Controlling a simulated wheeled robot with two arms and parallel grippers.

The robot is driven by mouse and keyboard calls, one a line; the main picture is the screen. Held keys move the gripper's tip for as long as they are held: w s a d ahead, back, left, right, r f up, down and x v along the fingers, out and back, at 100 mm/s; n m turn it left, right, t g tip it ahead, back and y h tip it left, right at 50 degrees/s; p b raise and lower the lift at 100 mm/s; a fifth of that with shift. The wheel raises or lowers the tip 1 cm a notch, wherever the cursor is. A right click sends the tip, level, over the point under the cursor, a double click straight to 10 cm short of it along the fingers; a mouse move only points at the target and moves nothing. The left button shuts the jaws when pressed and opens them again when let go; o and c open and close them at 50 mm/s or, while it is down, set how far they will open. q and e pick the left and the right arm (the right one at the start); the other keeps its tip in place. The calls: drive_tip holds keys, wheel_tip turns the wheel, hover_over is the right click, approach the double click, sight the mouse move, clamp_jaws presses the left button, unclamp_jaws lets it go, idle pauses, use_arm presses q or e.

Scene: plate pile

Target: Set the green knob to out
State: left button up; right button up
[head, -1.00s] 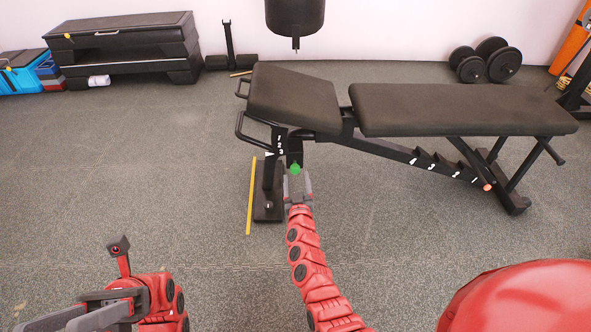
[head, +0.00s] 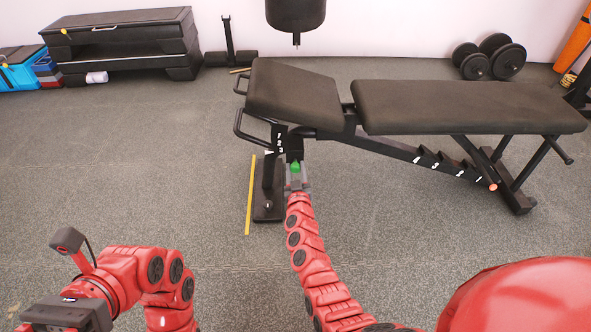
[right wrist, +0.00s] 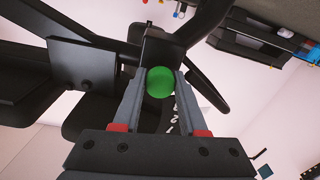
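The green knob (head: 295,167) sits on the dark upright post under the raised end of the weight bench. It also shows as a round green ball in the right wrist view (right wrist: 161,82). My right gripper (right wrist: 161,88) has its two grey fingers on either side of the knob, with little or no gap, and appears shut on it. In the head view my right gripper (head: 297,180) is small and partly merges with the dark post.
The black bench (head: 470,106) stands on a grey floor, its metal frame close around the knob. A yellow strip (head: 249,195) lies left of the post. Dumbbells (head: 490,57) and stacked step platforms (head: 125,43) stand near the wall. The floor at front is clear.

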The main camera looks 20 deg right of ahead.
clamp_jaws()
idle(1.0)
